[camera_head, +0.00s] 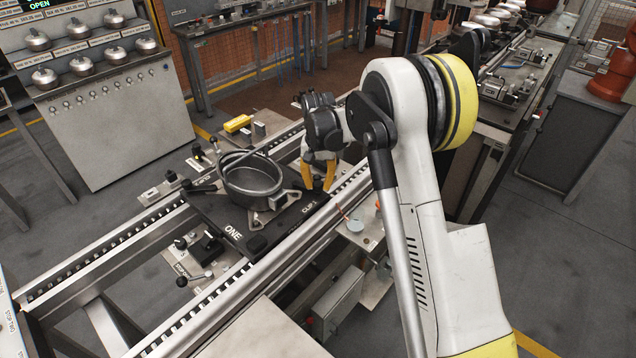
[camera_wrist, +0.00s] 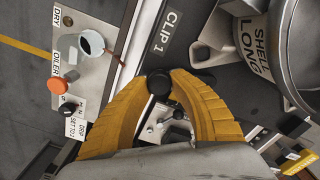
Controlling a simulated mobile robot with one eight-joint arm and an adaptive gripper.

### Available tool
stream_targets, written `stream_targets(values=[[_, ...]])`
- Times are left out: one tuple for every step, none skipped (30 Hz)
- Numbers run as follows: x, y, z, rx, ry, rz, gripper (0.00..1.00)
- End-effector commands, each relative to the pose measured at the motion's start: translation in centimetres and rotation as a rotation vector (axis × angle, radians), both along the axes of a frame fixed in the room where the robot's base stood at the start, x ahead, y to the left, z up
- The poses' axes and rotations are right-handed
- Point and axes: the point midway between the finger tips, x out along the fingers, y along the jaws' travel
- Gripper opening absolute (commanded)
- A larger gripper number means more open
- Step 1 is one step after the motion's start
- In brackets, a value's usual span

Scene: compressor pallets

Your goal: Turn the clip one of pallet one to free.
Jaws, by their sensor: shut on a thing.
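Pallet one (camera_head: 212,208) is a dark plate marked ONE, lying across the rails. A round grey shell (camera_head: 253,180) stands on it. The shell's wall (camera_wrist: 303,50) and a part lettered SHELL LONG (camera_wrist: 253,48) show at the upper right of the wrist view. The label CLIP 1 (camera_head: 308,207) is on the pallet's right side; it also shows in the wrist view (camera_wrist: 165,32). The black knob of clip one (camera_wrist: 158,82) sits just below the label there. My gripper (camera_head: 318,181) points down at it, its yellow fingers (camera_wrist: 160,84) shut on the knob. The clip's arm is mostly hidden.
A panel marked DRY and OILER (camera_wrist: 80,68), with a pale cup (camera_wrist: 91,42) and an orange button (camera_wrist: 57,86), lies left of the fingers in the wrist view. The slotted rail (camera_head: 225,288) runs along the pallet. A rack of metal domes (camera_head: 115,125) stands behind.

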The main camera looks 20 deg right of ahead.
Motion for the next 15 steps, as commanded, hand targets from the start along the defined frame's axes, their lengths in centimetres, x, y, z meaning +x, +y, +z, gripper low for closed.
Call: stream_targets(values=[[-0.06, -0.04, -0.03, -0.001, 0.001, -0.034, 0.00], [-0.06, -0.05, -0.04, -0.001, 0.001, -0.057, 0.00], [-0.07, -0.07, -0.04, -0.001, 0.001, -0.086, 0.00], [-0.07, -0.07, -0.05, 0.000, 0.001, -0.107, 0.00], [-0.08, -0.07, -0.05, 0.000, 0.001, -0.126, 0.00], [-0.09, -0.08, -0.06, 0.000, 0.001, -0.151, 0.00], [-0.09, -0.09, -0.06, 0.000, 0.001, -0.169, 0.00], [-0.09, -0.10, -0.06, 0.000, 0.001, -0.184, 0.00], [-0.11, -0.11, -0.07, 0.000, 0.001, -0.205, 0.00], [-0.11, -0.12, -0.07, 0.000, 0.001, -0.218, 0.00], [-0.11, -0.12, -0.08, 0.000, 0.001, -0.231, 0.00], [-0.11, -0.13, -0.08, 0.000, 0.001, -0.245, 0.00], [-0.11, -0.13, -0.08, 0.000, 0.001, -0.256, 0.00], [-0.12, -0.14, -0.09, 0.000, 0.001, -0.265, 0.00], [-0.12, -0.14, -0.09, 0.000, 0.001, -0.275, 0.00]])
